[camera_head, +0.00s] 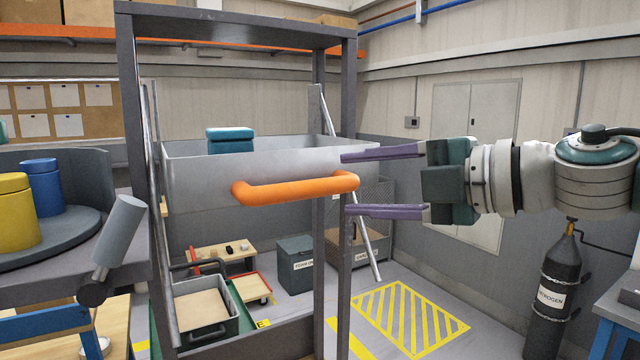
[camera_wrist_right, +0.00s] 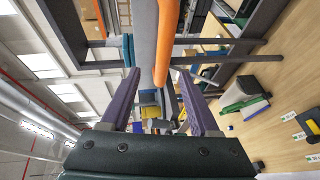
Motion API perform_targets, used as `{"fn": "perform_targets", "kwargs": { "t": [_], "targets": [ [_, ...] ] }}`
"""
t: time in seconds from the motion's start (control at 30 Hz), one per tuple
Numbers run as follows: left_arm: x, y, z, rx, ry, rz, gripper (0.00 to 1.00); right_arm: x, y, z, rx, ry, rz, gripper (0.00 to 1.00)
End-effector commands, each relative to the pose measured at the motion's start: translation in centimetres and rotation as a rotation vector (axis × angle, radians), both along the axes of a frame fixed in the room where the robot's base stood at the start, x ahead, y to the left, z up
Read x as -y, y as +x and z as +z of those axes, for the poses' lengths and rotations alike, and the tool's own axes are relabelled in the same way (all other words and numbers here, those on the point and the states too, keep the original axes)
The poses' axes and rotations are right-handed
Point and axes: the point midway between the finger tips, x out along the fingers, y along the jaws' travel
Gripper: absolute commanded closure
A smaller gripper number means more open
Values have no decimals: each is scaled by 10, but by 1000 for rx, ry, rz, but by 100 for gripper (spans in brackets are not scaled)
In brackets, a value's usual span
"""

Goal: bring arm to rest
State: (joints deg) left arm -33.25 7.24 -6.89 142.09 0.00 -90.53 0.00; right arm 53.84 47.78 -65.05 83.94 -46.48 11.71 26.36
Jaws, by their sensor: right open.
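My right gripper (camera_head: 346,184) comes in from the right with its two purple fingers spread apart and nothing held between them. Its fingertips are close to the right end of an orange bar handle (camera_head: 290,189) on the front of a grey drawer (camera_head: 200,185). In the right wrist view, the fingers (camera_wrist_right: 158,72) stand on either side of the near end of the orange handle (camera_wrist_right: 166,45). I cannot tell whether the tips touch it. My left gripper is not in view.
The drawer sits in a dark grey rack (camera_head: 128,100) with a teal box (camera_head: 230,139) inside. A turntable (camera_head: 60,240) with yellow and blue canisters stands at the left. A nitrogen cylinder (camera_head: 556,295) stands below my right arm. The hatched floor (camera_head: 410,318) is clear.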

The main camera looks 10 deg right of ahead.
Motion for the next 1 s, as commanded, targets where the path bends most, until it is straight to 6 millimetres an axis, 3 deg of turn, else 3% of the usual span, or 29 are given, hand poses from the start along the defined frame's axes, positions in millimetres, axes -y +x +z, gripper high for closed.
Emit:
{"fn": "perform_targets", "kwargs": {
  "t": [0.27, 0.37, 0.53, 0.67, 0.77, 0.87, 1.0],
  "targets": [
    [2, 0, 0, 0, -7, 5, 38, 0, 0, 0, -1, 2, 0, 38],
    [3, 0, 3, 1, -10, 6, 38, -10, -4, 1, -4, 48, -11, 38],
    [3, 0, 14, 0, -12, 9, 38, -43, -21, 10, -57, 324, -144, 38],
    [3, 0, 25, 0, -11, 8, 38, -39, -43, 2, -214, 588, -400, 38],
    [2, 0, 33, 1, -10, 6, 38, -16, -70, -26, -400, 728, -643, 38],
    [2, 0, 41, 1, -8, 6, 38, 10, -115, -67, -630, 802, -899, 38],
    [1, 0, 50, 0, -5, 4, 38, 40, -204, -118, -967, 806, -1215, 38]
  ]
}}
